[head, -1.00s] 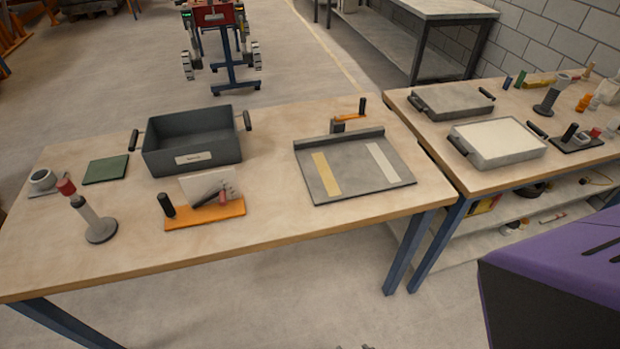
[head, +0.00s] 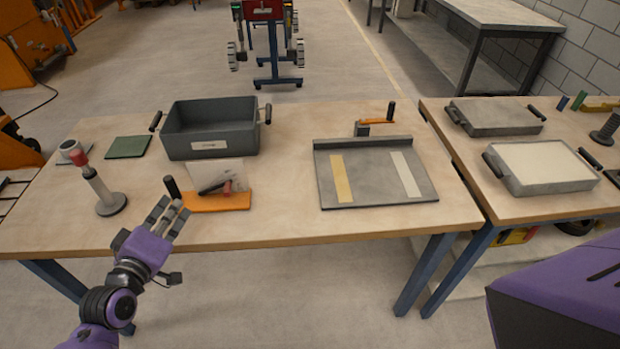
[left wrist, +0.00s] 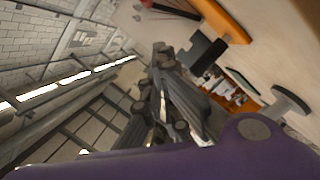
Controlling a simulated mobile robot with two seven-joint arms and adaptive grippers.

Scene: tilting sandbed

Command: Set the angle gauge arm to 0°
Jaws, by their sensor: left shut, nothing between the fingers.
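The angle gauge (head: 215,200) stands near the front edge of the table, left of centre. It has an orange base, a black upright handle, a pale upright plate and a dark arm (head: 214,187) with a red knob (head: 227,187). The arm lies tilted across the plate; its scale reading is too small to tell. My left gripper (head: 170,208) is shut and empty, near the table's front edge, just left of the gauge and apart from its plate and arm. In the left wrist view the orange base (left wrist: 222,18) shows close beyond the fingers. My right gripper is not in view.
A dark bin (head: 212,135) stands behind the gauge. A grey tray (head: 375,180) lies to the right, with bare table between.

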